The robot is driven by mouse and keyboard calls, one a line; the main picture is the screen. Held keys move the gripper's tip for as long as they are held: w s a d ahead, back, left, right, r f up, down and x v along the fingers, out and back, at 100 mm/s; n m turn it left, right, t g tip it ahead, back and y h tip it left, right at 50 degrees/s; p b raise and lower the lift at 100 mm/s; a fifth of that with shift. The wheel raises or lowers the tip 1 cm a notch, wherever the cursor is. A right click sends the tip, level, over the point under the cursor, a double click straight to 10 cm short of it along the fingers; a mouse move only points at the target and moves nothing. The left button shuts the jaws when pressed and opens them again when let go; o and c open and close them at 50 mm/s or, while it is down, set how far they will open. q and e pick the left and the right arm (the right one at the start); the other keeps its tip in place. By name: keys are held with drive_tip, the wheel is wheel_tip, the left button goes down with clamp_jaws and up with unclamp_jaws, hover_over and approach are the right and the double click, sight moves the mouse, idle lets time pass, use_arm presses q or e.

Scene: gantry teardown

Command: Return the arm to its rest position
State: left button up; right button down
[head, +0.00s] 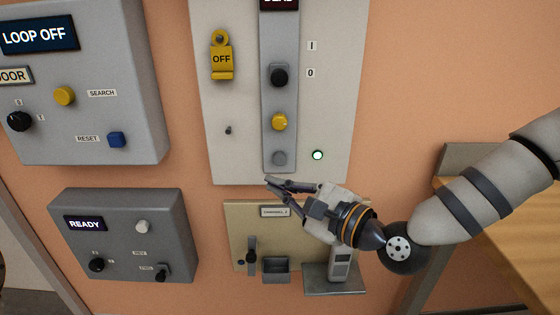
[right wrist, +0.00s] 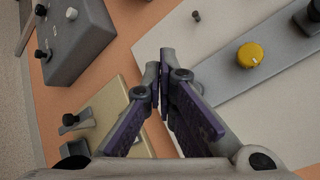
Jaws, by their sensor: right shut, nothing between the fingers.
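My right gripper (head: 268,183) is shut and empty. In the head view it hangs in front of the lower edge of the white panel (head: 345,100), just above the beige box (head: 236,217), with its arm coming in from the right. Whether the fingers touch the panel cannot be told. My left gripper is not in view.
A LOOP OFF box (head: 135,60) and a READY box (head: 120,205) are on the left. A wooden surface (head: 500,235) is at right.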

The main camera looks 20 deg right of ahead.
drive_tip(key=s+a+f+n+g+h, duration=0.15)
drive_tip(key=s+f+n+g, duration=0.25)
drive_tip(key=s+f, duration=0.55)
drive_tip(key=s+f+n+g+h, duration=0.2)
drive_tip(key=s+f+n+g, duration=0.3)
drive_tip(key=f, duration=0.8)
drive_tip(key=s+d+f+n+g+h, duration=0.1)
drive_tip(key=s+d+f+n+g, duration=0.1)
drive_tip(key=s, duration=0.6)
drive_tip(key=s+d+f+n+g+h, duration=0.2)
drive_tip(key=s+d+f+n+g, duration=0.1)
drive_tip(key=s, duration=0.6)
drive_tip(key=s+d+f+n+g+h, duration=0.2)
drive_tip(key=s+d+n, duration=0.3)
drive_tip(key=s, duration=0.4)
drive_tip(key=shift+s+f+n+g, duration=0.15)
drive_tip(key=shift+f+n+g, duration=0.25)
drive_tip(key=shift+f+g, duration=0.35)
drive_tip(key=shift+f, duration=0.1)
